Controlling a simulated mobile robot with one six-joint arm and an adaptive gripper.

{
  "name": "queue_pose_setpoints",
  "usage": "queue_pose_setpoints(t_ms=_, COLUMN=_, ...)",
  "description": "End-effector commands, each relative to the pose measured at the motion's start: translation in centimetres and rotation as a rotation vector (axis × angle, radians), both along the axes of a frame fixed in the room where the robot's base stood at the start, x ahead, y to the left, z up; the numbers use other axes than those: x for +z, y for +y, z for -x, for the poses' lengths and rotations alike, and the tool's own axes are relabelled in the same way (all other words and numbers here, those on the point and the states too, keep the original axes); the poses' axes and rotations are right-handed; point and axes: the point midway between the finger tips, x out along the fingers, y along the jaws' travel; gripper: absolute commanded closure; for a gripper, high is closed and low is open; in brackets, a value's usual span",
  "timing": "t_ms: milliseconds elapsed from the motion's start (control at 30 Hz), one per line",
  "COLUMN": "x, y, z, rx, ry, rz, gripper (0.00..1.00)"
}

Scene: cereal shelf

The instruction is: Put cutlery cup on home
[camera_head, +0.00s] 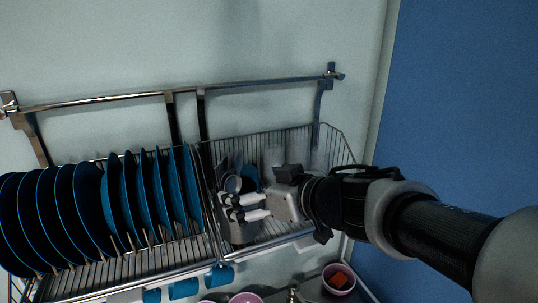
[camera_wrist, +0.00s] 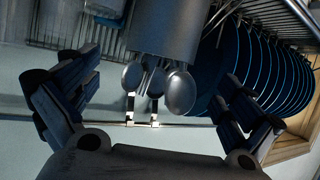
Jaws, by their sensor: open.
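The cutlery cup (camera_head: 240,234) is a grey metal cup holding spoons and other cutlery. It stands in the wire rack just right of the blue plates in the head view. In the wrist view the cup (camera_wrist: 168,28) is at the top centre, with its spoons (camera_wrist: 180,92) pointing down the picture. My gripper (camera_head: 246,207) is in front of the cup in the head view and partly hides it. In the wrist view my gripper (camera_wrist: 150,98) has its fingers spread wide to either side of the spoons, with nothing gripped. I cannot tell which spot is home.
Several blue plates (camera_head: 110,205) stand upright left of the cup. Clear glasses (camera_head: 318,160) stand behind my gripper. Blue cups (camera_head: 184,289) hang below the rack (camera_head: 292,236). A pink bowl (camera_head: 339,279) is lower right. A blue wall (camera_head: 465,110) bounds the right side.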

Motion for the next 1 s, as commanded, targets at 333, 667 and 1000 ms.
queue_pose_setpoints(t_ms=333, x=2.0, y=-3.2, z=1.7, rx=-0.049, ry=-0.032, rz=0.002, gripper=0.00)
queue_pose_setpoints(t_ms=667, x=3.1, y=-19.6, z=2.7, rx=-0.737, ry=-0.089, rz=0.145, gripper=0.00)
queue_pose_setpoints(t_ms=1000, x=-9.5, y=-22.2, z=19.4, rx=-0.868, ry=0.567, rz=0.289, gripper=0.00)
